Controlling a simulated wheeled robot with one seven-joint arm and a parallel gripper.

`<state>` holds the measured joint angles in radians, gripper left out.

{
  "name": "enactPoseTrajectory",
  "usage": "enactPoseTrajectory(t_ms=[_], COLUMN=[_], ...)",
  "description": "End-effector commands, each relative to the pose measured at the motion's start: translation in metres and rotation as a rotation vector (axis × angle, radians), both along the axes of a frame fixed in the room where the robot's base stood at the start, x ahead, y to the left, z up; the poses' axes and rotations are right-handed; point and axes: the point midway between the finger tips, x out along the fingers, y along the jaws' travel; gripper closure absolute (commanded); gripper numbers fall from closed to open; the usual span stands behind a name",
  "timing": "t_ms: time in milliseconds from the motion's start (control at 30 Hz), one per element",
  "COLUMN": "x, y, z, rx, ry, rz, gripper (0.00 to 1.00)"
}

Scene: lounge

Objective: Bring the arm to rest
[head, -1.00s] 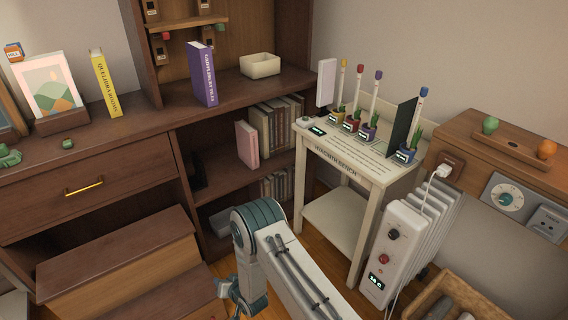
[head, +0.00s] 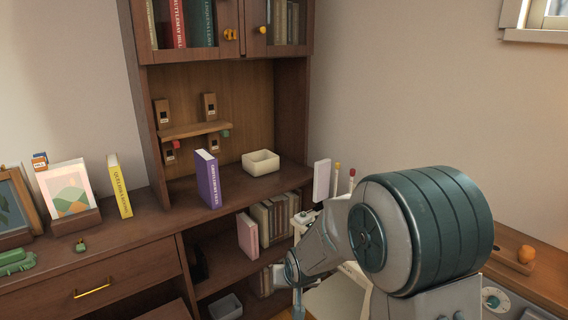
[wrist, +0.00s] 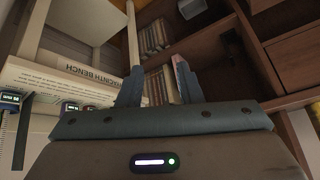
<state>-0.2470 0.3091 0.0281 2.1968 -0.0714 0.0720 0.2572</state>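My arm (head: 425,225) rises large in the right half of the head view, with its wrist end hanging toward the shelf unit. My gripper's fingers stand apart in the wrist view (wrist: 158,85), with nothing between them. In the head view my gripper is too small and partly cut off by the bottom edge to judge. The wrist view looks past the fingers at the white hyacinth bench (wrist: 75,75) and the lower shelves. My gripper touches nothing that I can see.
The brown cabinet (head: 130,235) bears a purple book (head: 207,180), a cream bin (head: 261,162), a yellow book (head: 119,186) and a framed picture (head: 68,190). The white bench is mostly hidden behind my arm in the head view.

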Motion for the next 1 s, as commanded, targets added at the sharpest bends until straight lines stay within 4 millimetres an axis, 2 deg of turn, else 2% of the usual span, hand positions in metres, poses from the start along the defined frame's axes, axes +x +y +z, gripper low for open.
enactPoseTrajectory(t_ms=[33,100,267,500,600,733,833,1000], x=[-0.011,-0.027,-0.073,-0.152,-0.186,-0.22,-0.237,-0.247], y=[-0.014,-0.031,-0.066,-0.108,-0.12,-0.129,-0.133,-0.134], z=[0.032,0.059,0.116,0.185,0.206,0.223,0.23,0.231], rx=[-0.012,-0.032,-0.068,-0.103,-0.11,-0.114,-0.114,-0.116], ry=[0.009,0.033,0.092,0.187,0.227,0.268,0.288,0.304], rz=[-0.013,-0.027,-0.056,-0.093,-0.103,-0.112,-0.114,-0.113], gripper=[0.67,0.67,0.67,0.67,0.67,0.67,0.67,0.67])
